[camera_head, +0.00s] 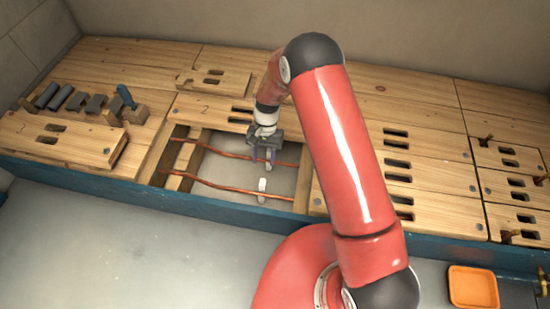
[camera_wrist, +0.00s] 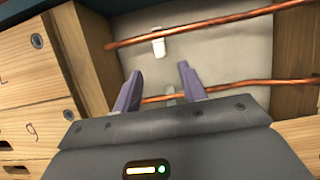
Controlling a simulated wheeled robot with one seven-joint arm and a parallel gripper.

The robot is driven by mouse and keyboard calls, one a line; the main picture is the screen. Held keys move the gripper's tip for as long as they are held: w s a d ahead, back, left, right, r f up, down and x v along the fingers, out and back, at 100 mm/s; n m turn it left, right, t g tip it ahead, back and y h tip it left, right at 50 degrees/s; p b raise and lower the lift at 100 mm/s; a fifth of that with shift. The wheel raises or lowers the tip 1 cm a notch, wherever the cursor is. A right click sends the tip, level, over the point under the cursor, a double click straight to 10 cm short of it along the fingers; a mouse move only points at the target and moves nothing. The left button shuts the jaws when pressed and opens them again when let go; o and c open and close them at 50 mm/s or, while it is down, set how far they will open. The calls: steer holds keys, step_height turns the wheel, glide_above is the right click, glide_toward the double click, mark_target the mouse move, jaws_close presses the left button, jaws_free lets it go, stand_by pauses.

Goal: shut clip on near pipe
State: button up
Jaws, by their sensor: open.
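Two copper pipes cross an opening in the wooden deck. The near pipe (camera_head: 225,189) shows at the top of the wrist view (camera_wrist: 215,21). A pale clip (camera_head: 262,186) sits at the near pipe; it also shows in the wrist view (camera_wrist: 159,44). I cannot tell whether it is closed around the pipe. The far pipe (camera_head: 226,154) has another pale clip (camera_head: 269,154), partly hidden by my gripper. My gripper (camera_head: 260,156) is over the far pipe, its purple fingers (camera_wrist: 160,84) apart with nothing held between them. The far clip (camera_wrist: 171,92) shows small between and beyond the fingers.
Wooden panels with slots surround the opening, and a blue edge beam (camera_head: 230,208) runs along the front. Grey blocks (camera_head: 72,98) and a loose panel (camera_head: 60,137) lie at the left. An orange tray (camera_head: 473,288) is at the lower right.

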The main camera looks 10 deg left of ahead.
mark_target(263, 180)
steer(key=x, duration=0.9)
steer(key=shift+w+f, duration=0.1)
steer(key=shift+w, duration=0.2)
jaws_close()
